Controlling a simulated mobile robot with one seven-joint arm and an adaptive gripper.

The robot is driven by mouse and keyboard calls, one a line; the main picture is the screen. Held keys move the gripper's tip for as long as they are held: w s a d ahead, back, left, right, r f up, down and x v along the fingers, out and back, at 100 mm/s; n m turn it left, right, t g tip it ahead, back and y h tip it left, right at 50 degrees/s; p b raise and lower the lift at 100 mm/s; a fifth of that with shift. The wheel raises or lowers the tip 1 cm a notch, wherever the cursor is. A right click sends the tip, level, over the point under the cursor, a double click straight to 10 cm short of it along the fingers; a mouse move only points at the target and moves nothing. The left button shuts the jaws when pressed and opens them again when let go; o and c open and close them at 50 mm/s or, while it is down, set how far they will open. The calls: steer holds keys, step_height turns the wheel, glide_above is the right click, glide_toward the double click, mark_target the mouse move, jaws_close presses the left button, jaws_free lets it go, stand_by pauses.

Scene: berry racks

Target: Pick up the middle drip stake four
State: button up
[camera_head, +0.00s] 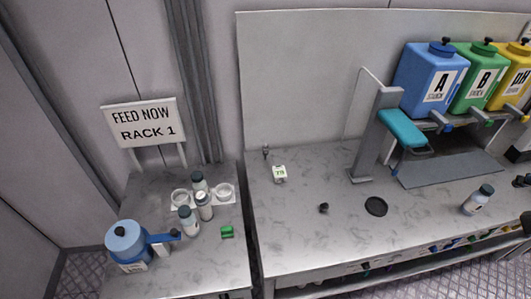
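I cannot make out a drip stake in the head view. A row of small coloured parts (450,245) runs below the front edge of the right counter, too small to identify.
The left counter (170,280) holds a blue jug (125,238), several capped bottles (204,206), a white holder (226,193) and a green block (227,232). A sign (145,122) reads "FEED NOW RACK 1". The right counter (300,240) holds a small meter (279,174), black disc (376,207), bottle (477,201) and containers (430,78).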

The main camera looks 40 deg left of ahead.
steer(key=w+a+r+n+t+y+b, duration=0.15)
steer(key=w+a+r, duration=0.25)
steer(key=w+a, duration=0.5)
steer(key=w+a+r+n+t+y, duration=0.2)
steer(key=w+a+r+t, duration=0.3)
steer(key=w, duration=0.8)
steer(key=w+a+f+n+g+y, duration=0.1)
steer(key=w+a+n+y, duration=0.15)
steer(key=a, duration=0.65)
steer(key=w+a+f+n+g+y+b, duration=0.1)
steer(key=w+a+f+n+g+y, duration=0.15)
steer(key=a, duration=0.65)
steer(key=w+a+f+n+g+y, duration=0.15)
steer(key=a+y, duration=0.25)
steer(key=a, duration=0.5)
steer(key=s+a+f+n+g+y, duration=0.1)
steer(key=s+a+f+n+g, duration=0.1)
steer(key=a+f+g, duration=0.3)
steer(key=s+a+f+n+y, duration=0.1)
steer(key=s+a+f+n, duration=0.15)
steer(key=a, duration=0.55)
steer(key=s+a+f+n+g+y, duration=0.1)
steer(key=s+a+f+g, duration=0.25)
steer(key=a, duration=0.25)
step_height(320, 180, down, 39)
steer(key=shift+w+t+b, duration=0.4)
steer(key=shift+w+b, duration=0.05)
steer(key=shift+f, duration=0.1)
